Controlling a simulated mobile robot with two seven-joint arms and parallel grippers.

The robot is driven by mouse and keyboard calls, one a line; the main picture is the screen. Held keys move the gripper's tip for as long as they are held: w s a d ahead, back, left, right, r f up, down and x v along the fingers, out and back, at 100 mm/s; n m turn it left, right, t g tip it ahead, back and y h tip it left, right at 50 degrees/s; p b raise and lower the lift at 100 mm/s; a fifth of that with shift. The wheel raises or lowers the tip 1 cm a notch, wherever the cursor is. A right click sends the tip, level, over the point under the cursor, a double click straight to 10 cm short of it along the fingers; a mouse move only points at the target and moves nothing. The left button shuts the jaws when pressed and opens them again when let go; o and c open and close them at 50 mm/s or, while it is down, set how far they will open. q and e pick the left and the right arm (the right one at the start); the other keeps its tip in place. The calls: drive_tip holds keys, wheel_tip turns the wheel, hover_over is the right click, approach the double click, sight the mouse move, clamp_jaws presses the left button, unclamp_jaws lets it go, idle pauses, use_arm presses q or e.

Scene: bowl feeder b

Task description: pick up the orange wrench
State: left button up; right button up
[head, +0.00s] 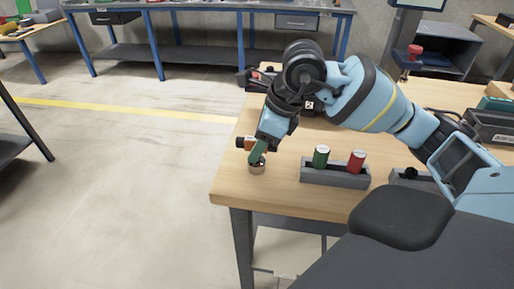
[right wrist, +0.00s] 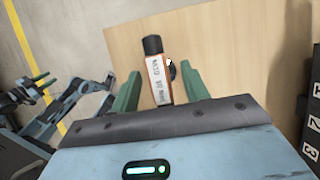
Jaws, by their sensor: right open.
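The orange wrench (right wrist: 160,85) lies on the wooden table, with an orange body, a white printed label and a black end. In the head view its orange part (head: 249,143) shows beside my gripper, partly hidden by it. My right gripper (right wrist: 161,88) is open, its green fingers on either side of the orange body with gaps between. In the head view the right gripper (head: 258,152) points down near the table's left edge. A blue gripper with small green fingers (right wrist: 42,88), seemingly my left, shows at the left of the wrist view; its opening is unclear.
A grey holder (head: 335,178) with a green and a red cylinder stands to the right. Dark numbered bins (right wrist: 312,125) edge the right wrist view. The wooden table (head: 225,185) is bare at its near left corner.

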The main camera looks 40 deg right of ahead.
drive_tip(key=shift+x, duration=1.4)
drive_tip(key=shift+c, duration=0.3)
drive_tip(key=shift+r, duration=0.1)
clamp_jaws()
